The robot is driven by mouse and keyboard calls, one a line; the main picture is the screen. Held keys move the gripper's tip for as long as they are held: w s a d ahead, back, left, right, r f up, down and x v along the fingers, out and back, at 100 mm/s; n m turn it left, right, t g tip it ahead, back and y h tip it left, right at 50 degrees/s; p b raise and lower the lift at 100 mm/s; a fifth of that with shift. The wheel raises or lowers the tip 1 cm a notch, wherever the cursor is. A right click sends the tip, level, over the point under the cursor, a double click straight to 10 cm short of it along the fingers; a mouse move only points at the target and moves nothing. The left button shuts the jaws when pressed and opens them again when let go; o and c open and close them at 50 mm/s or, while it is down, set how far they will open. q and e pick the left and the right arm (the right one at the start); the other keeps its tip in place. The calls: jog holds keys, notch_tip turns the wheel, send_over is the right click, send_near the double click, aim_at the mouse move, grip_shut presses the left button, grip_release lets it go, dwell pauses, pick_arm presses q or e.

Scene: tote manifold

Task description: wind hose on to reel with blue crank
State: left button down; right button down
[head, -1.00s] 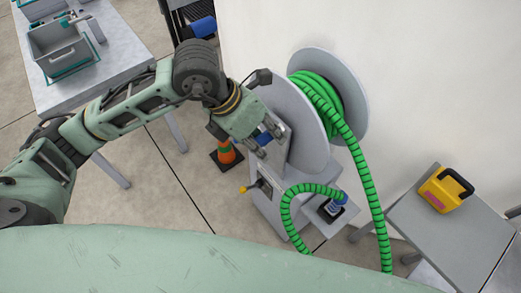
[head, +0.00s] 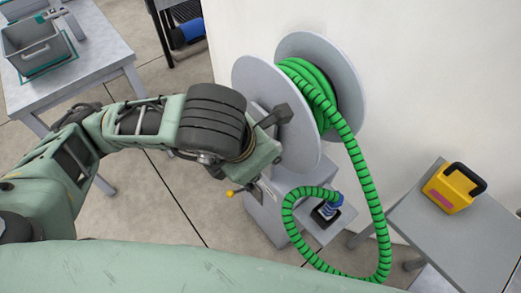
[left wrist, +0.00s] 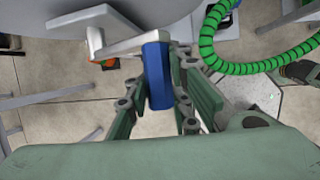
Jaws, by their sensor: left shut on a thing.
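The grey reel (head: 258,78) stands against the wall with green hose (head: 372,205) wound on its drum. A length of hose hangs down to the floor and loops back up to a blue fitting (head: 331,207) at the stand. My left gripper (left wrist: 157,78) is shut on the blue crank handle (left wrist: 157,65), with its fingers on either side of it. The light grey crank arm (left wrist: 125,48) joins the handle to the reel side. In the head view my left wrist hides the handle and fingertips. My right gripper is not in view.
A yellow case (head: 448,190) sits on a grey table at the right. A grey tote (head: 35,45) stands on a table at the upper left. A yellow-knobbed lever (head: 230,193) sticks out of the reel stand.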

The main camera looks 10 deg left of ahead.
pick_arm(q)
jog(key=shift+d, duration=0.1)
dwell(0.5)
jog(key=c, duration=1.6)
grip_release()
jog(key=shift+s, duration=0.1)
notch_tip(320, 180, up, 9)
jog(key=shift+f, duration=0.1)
jog(key=shift+r, duration=0.55)
